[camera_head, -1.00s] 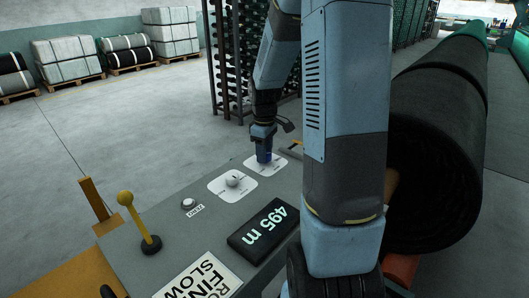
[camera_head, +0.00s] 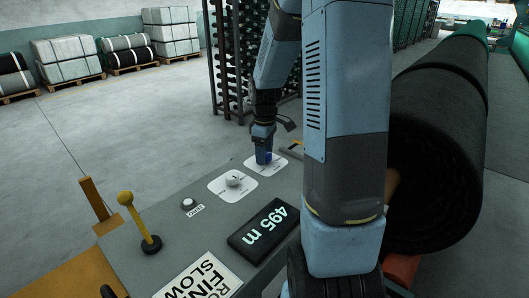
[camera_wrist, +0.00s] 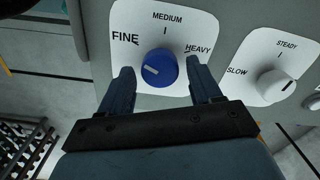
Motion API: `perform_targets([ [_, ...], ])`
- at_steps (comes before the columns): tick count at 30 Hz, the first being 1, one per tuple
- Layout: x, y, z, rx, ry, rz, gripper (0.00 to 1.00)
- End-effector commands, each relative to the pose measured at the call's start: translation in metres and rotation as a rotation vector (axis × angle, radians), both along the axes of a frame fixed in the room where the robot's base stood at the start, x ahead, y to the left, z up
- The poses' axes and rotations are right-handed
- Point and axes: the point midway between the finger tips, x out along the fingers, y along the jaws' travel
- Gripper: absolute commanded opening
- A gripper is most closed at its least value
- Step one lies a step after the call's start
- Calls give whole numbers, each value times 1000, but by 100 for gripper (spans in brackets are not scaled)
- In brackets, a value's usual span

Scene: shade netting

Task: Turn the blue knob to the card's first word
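The blue knob (camera_wrist: 161,68) sits on a white plate marked FINE, MEDIUM and HEAVY in the wrist view. Its white mark points left and slightly up, towards the FINE side. My gripper (camera_wrist: 162,75) is open, one finger on each side of the knob, with gaps showing. In the head view my gripper (camera_head: 263,158) is down at the far plate, and a bit of blue shows beside the fingers. The card (camera_head: 200,280) lies at the panel's near edge, partly cut off; its lines read "RO…", "FINE" and "SLOW".
A white knob (camera_head: 233,180) is on the neighbouring plate, marked SLOW and STEADY. A display (camera_head: 264,230) reads 495 m. A small button (camera_head: 189,203) and a yellow lever (camera_head: 139,225) stand to the left. A dark netting roll (camera_head: 435,140) is at right.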

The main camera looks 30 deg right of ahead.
Motion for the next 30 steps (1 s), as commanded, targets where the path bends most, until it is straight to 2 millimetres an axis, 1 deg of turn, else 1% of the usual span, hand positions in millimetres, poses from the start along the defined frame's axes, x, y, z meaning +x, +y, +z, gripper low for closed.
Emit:
perform_targets([
  [8,0,0,0,0,1,0,67],
  [11,0,0,6,0,0,0,67],
  [13,0,0,13,0,0,0,67],
  [17,1,0,35,-1,-3,0,67],
  [24,0,0,83,-1,-2,-1,67],
  [30,1,0,116,0,-1,0,67],
])
